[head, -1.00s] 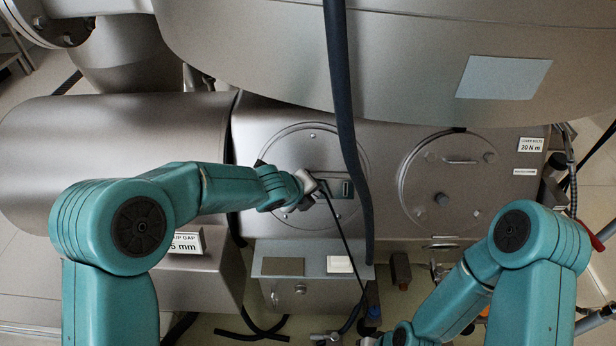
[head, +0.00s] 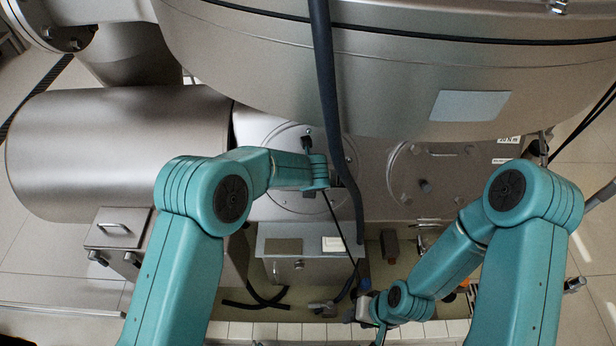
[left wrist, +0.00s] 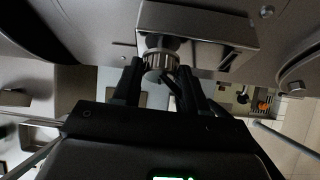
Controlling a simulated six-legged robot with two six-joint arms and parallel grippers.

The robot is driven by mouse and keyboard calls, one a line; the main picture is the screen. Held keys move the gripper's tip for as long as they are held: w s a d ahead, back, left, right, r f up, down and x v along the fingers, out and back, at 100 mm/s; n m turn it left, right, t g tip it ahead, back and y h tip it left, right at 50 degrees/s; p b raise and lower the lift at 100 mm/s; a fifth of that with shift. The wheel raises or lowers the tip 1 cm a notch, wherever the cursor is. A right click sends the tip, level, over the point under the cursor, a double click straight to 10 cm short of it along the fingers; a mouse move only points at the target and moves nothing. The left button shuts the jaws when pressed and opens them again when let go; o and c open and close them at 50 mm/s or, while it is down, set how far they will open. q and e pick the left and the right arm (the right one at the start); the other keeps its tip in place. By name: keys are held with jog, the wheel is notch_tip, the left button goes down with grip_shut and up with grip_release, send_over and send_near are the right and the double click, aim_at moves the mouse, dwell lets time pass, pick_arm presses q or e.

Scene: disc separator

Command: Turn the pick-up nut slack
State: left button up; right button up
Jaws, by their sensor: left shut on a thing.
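The pick-up nut (left wrist: 160,62) is a knurled metal knob under a grey bracket (left wrist: 205,30) in the left wrist view. My left gripper (left wrist: 158,88) has its two dark fingers on either side of the nut and is shut on it. In the head view my left wrist reaches the round cover (head: 285,200) on the machine's front, and my own arm and a dark hose hide the nut there. My right gripper (head: 362,308) is low, near the floor channel, partly behind my right arm. Its fingers are too small to read.
A thick dark hose (head: 326,90) hangs in front of the round cover, close to my left wrist. A thin black cable (head: 342,230) runs down from there. A grey box (head: 300,268) stands below. A second round cover (head: 400,180) is to the right.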

pick_arm(q)
jog(key=shift+m+y, duration=0.3)
jog(key=shift+m, duration=0.1)
jog(key=shift+s+f, duration=0.1)
jog(key=shift+f, duration=0.05)
jog(key=o, duration=1)
jog(key=shift+o, duration=0.2)
jog(key=shift+s+d+r, duration=0.1)
jog(key=shift+r, duration=0.35)
jog(key=v, duration=1.1)
jog(key=shift+s, duration=0.15)
